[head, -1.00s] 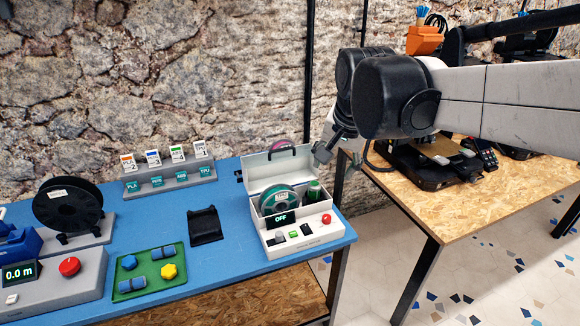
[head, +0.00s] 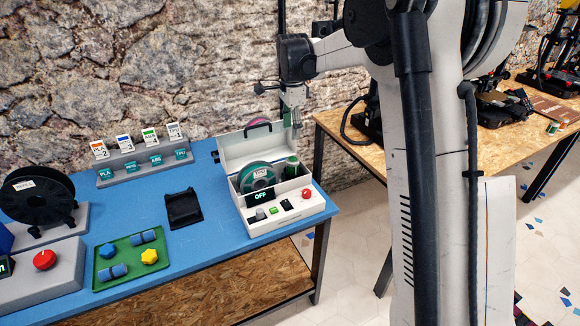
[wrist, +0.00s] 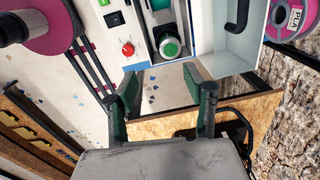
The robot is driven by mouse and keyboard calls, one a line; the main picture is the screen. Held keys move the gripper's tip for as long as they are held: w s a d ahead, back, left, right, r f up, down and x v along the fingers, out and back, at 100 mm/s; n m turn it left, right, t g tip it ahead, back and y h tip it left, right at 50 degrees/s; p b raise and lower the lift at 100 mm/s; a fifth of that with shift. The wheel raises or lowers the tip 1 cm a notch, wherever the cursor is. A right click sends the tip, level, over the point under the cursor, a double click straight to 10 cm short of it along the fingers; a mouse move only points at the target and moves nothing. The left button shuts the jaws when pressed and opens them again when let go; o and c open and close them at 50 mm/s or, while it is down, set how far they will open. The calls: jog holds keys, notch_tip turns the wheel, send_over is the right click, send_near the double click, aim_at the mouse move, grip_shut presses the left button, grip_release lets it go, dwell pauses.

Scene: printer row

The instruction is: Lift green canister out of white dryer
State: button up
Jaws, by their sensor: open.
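The white dryer (head: 300,208) stands at the right end of the blue table with its lid raised. The green canister (head: 292,167) is upright in its right compartment, beside a green spool (head: 257,178). In the wrist view the canister (wrist: 171,47) shows from above as a round green-and-white top between the dryer walls. My gripper (head: 295,119) is above the back right of the dryer, pointing down. In the wrist view my gripper (wrist: 162,75) has its two dark fingers apart with nothing between them. The canister is just beyond the fingertips in that picture, and I see no contact.
The raised lid (head: 250,147) is behind the compartments, close to my gripper. A black holder (head: 183,209) and a green tray (head: 105,277) lie to the left. A pink spool (wrist: 55,25) shows in the wrist view. A wooden table (head: 350,135) is at the right.

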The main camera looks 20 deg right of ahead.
aim_at(292, 159)
jog(key=shift+m+g, duration=0.3)
jog(key=shift+m, duration=0.4)
jog(key=f, duration=0.4)
jog(key=w+f, duration=0.1)
jog(key=f, duration=0.3)
jog(key=w+f, duration=0.1)
jog(key=f, duration=0.3)
jog(key=shift+w+d, duration=0.25)
jog(key=shift+d, duration=0.05)
jog(key=shift+w+d+f, duration=0.1)
jog(key=shift+f, duration=1.2)
jog(key=shift+w+d+f, duration=0.1)
jog(key=shift+f, duration=1.15)
jog(key=c, duration=1)
jog(key=shift+o, duration=0.2)
jog(key=shift+r, duration=0.15)
